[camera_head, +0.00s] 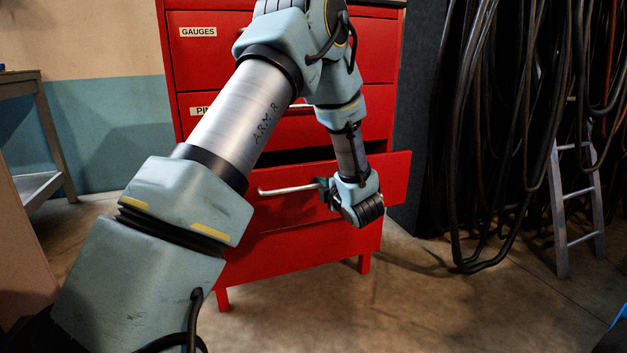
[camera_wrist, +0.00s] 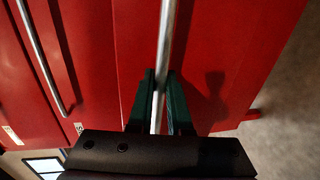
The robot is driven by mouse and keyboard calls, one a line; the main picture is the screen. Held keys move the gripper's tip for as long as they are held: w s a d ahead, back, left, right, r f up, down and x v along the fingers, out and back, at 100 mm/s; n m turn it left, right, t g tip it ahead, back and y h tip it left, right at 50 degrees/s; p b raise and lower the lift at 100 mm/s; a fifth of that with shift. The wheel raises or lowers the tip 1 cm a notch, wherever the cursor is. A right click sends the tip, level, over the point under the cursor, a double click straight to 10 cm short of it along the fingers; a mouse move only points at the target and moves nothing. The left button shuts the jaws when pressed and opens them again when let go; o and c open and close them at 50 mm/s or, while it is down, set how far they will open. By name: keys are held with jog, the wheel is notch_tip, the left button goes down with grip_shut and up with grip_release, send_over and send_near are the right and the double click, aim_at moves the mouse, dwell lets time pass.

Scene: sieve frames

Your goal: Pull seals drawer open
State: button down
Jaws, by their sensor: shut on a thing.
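A red cabinet has a drawer (camera_head: 394,182) standing partly out, with a dark gap above its front. My arm hides its label in the head view; in the wrist view a partly visible label (camera_wrist: 79,127) beside it seems to begin with S. The drawer's metal bar handle (camera_head: 285,190) also shows in the wrist view (camera_wrist: 166,40). My gripper (camera_head: 323,190) is at the right part of this handle. In the wrist view the green fingers (camera_wrist: 159,100) are shut on the bar, one on each side.
Above are closed drawers, one labelled GAUGES (camera_head: 198,32). Hanging black cables (camera_head: 500,140) and a stepladder (camera_head: 577,210) stand at the right. A bench (camera_head: 48,135) is at the left. The floor (camera_head: 400,300) before the cabinet is clear.

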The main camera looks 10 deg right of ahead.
jog(key=f+v, duration=0.2)
jog(key=v, duration=0.9)
jog(key=shift+s+b, duration=0.25)
jog(key=shift+b, duration=0.2)
jog(key=shift+f, duration=0.1)
jog(key=c, duration=0.8)
grip_release()
jog(key=shift+c, duration=0.2)
jog(key=p+v, duration=0.1)
jog(key=v, duration=0.9)
jog(key=shift+s+p, duration=0.35)
jog(key=shift+d, duration=0.1)
